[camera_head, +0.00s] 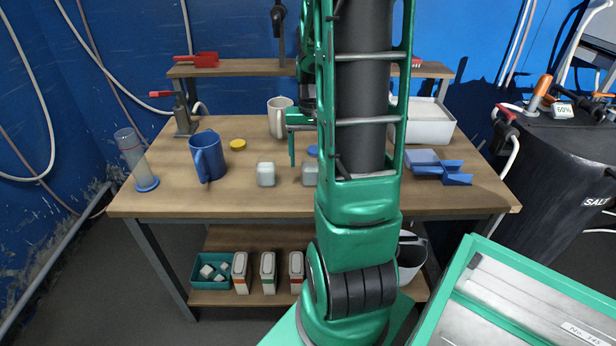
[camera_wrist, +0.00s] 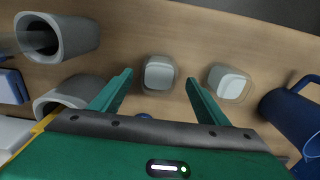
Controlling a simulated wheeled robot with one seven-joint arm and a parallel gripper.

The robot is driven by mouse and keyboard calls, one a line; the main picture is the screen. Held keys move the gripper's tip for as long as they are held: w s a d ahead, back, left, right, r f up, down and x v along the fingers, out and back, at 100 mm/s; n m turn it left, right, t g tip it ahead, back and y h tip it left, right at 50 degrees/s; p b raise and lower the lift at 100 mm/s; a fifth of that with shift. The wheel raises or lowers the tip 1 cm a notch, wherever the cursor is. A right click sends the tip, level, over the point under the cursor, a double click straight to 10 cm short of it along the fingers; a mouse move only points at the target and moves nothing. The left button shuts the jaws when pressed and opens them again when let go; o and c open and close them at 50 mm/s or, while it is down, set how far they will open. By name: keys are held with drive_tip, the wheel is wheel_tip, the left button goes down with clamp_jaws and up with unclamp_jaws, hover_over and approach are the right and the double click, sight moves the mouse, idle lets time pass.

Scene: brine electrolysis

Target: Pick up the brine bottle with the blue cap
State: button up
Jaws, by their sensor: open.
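No bottle wearing a blue cap shows plainly. A small pale, squarish clear container (camera_head: 310,174) stands on the table, partly hidden by my arm; it also shows in the wrist view (camera_wrist: 158,74). A round blue cap-like piece (camera_head: 312,151) is just behind it, and a sliver of blue (camera_wrist: 143,116) shows by my gripper's body. A similar container (camera_head: 266,174) stands to the left. My gripper (camera_wrist: 159,78) is open and empty, pointing down, its fingers on either side of the first container in the wrist view. I cannot tell how far above it they are.
A blue mug (camera_head: 208,158), yellow disc (camera_head: 238,145) and beige mug (camera_head: 280,118) stand to the left and behind. A clear cylinder (camera_head: 133,157) stands at the left edge. Blue scoops (camera_head: 440,168) and a white tub (camera_head: 428,122) are right. The front table strip is clear.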

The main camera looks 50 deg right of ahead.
drive_tip(key=shift+f, duration=1.45)
drive_tip(key=shift+c, duration=0.4)
drive_tip(key=c, duration=1.2)
drive_tip(key=shift+r, duration=0.1)
